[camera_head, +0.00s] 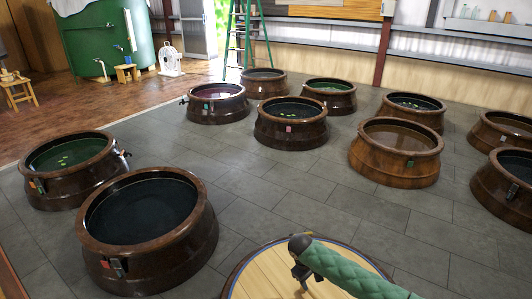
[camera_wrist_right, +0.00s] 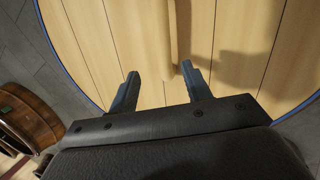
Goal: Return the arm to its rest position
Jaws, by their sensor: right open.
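My right arm comes in from the lower right in a green quilted sleeve. My right gripper (camera_head: 303,277) is over a round pale wooden lid (camera_head: 254,277) with a blue edge line. In the right wrist view the gripper (camera_wrist_right: 160,75) has its two dark fingers spread apart, with nothing between them. The plank surface of the lid (camera_wrist_right: 85,25) fills most of that view, and a narrow wooden bar (camera_wrist_right: 172,30) runs across it just beyond the fingers. I cannot tell the exact gap between fingers and lid. My left gripper is not in view.
Large brown sunken jars stand around on grey tiles, including a dark-filled one (camera_head: 185,250) at front left and a green-filled one (camera_head: 42,185) behind it. A brown-filled jar (camera_head: 375,170) stands at right. Bare tiles (camera_head: 290,205) lie between. A green ladder (camera_head: 237,40) stands behind.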

